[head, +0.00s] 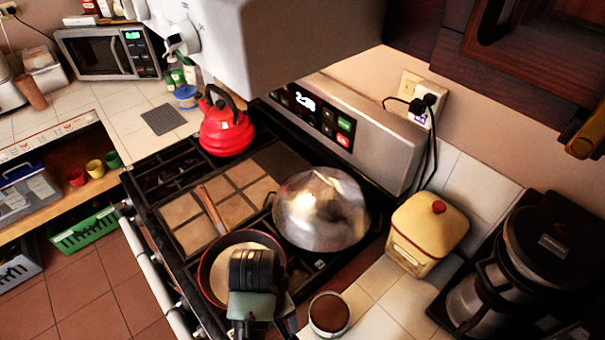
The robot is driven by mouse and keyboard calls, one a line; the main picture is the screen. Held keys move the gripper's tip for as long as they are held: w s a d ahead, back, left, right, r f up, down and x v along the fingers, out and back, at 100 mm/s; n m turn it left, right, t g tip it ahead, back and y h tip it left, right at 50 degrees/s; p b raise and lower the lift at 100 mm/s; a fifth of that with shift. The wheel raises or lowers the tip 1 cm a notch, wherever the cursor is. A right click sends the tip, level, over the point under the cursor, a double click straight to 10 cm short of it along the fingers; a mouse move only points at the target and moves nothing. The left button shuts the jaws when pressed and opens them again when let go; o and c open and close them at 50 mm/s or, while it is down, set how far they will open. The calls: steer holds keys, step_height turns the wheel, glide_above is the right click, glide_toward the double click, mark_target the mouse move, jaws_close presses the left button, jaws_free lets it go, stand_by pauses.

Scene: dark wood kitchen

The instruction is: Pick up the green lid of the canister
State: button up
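My gripper (256,270) reaches in from the bottom of the head view, dark and seen from behind, in front of the pan. I cannot see the gap between its fingers. A flat grey-green piece (252,305) shows just below the dark fingers. It may be the green lid or part of my gripper; I cannot tell which, nor whether it is held. A small round white canister (330,314) with a brown top or contents stands to the right of my gripper. Small green-topped containers (178,76) stand far back near the microwave.
A red-rimmed pan (212,280) with a wooden handle lies behind my gripper. A shiny metal dome (322,208), a red kettle (226,125), a yellow canister with a red knob (428,235) and a coffee maker (530,265) stand around. Tiled counter is free beside the white canister.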

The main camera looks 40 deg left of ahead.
steer(key=f+b, duration=0.1)
steer(key=f, duration=0.1)
steer(key=f+b, duration=0.1)
steer(key=f, duration=0.1)
steer(key=s+d+f+b, duration=0.1)
steer(key=f, duration=0.1)
steer(key=shift+s+f, duration=0.1)
steer(key=shift+f, duration=0.05)
steer(key=shift+s+d+f, duration=0.1)
steer(key=shift+f, duration=0.65)
steer(key=shift+d+f+p, duration=0.2)
steer(key=shift+f+p, duration=0.15)
steer(key=shift+f, duration=0.85)
steer(key=shift+d+f+p, duration=0.15)
steer(key=shift+f+p, duration=0.15)
steer(key=shift+f, duration=0.85)
jaws_close()
